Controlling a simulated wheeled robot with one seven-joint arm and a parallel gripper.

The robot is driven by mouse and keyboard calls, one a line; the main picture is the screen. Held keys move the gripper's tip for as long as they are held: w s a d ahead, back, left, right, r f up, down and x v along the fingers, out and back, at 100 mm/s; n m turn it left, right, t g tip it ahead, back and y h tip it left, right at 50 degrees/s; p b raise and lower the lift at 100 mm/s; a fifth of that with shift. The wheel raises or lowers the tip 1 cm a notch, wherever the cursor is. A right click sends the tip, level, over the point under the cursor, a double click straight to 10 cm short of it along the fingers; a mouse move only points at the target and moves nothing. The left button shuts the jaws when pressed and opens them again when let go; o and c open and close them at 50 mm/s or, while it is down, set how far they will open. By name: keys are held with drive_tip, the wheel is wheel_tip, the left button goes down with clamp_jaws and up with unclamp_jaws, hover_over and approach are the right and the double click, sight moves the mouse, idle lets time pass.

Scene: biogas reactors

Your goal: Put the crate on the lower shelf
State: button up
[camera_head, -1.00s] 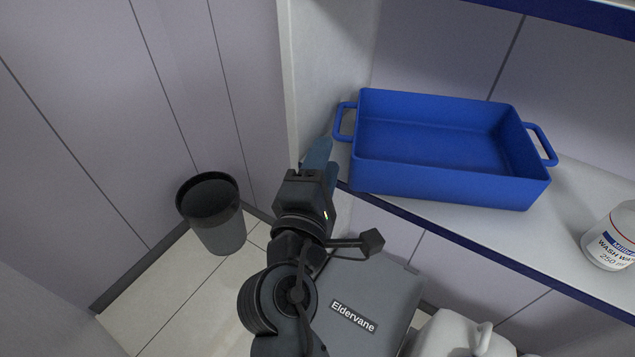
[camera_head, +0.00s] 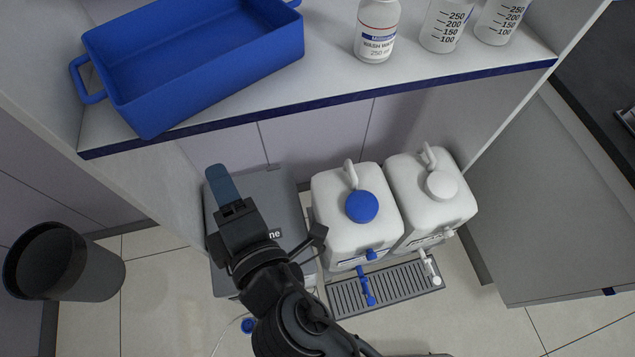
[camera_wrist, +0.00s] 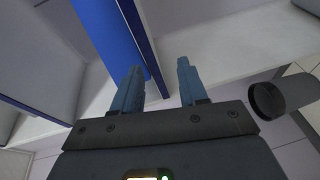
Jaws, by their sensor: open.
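The blue crate (camera_head: 205,62) sits upright and empty on the white shelf (camera_head: 330,78) with a blue front edge, at the upper left of the head view. A loop handle sticks out at each end. Part of the crate also shows in the wrist view (camera_wrist: 108,38). My gripper (camera_head: 221,183) is open and empty, with blue fingers. In the head view it is below and in front of the shelf edge, apart from the crate. In the wrist view both fingers (camera_wrist: 158,85) stand apart with nothing between them.
A wash bottle (camera_head: 377,30) and two graduated containers stand on the shelf right of the crate. Below are a grey box (camera_head: 268,190), two white canisters (camera_head: 356,215) and a drip grate (camera_head: 385,287). A dark bin (camera_head: 65,262) stands on the floor at left.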

drive_tip(key=s+d+f+m+h, duration=0.15)
drive_tip(key=s+d+m, duration=0.35)
drive_tip(key=d, duration=0.5)
drive_tip(key=s+d+f+m+h, duration=0.1)
drive_tip(key=s+d+f+m, duration=0.3)
drive_tip(key=d, duration=0.6)
drive_tip(key=s+d+r+m+h, duration=0.2)
drive_tip(key=s+d+r+m, duration=0.2)
drive_tip(key=s+d+m, duration=0.2)
drive_tip(key=s+d+r+m+h, duration=0.3)
drive_tip(key=s+d+r+m, duration=0.2)
drive_tip(key=s+d+m, duration=0.2)
drive_tip(key=shift+s+d+r+m, duration=0.3)
drive_tip(key=shift+s+d, duration=0.15)
drive_tip(key=shift+s, duration=0.4)
drive_tip(key=shift+h, duration=0.25)
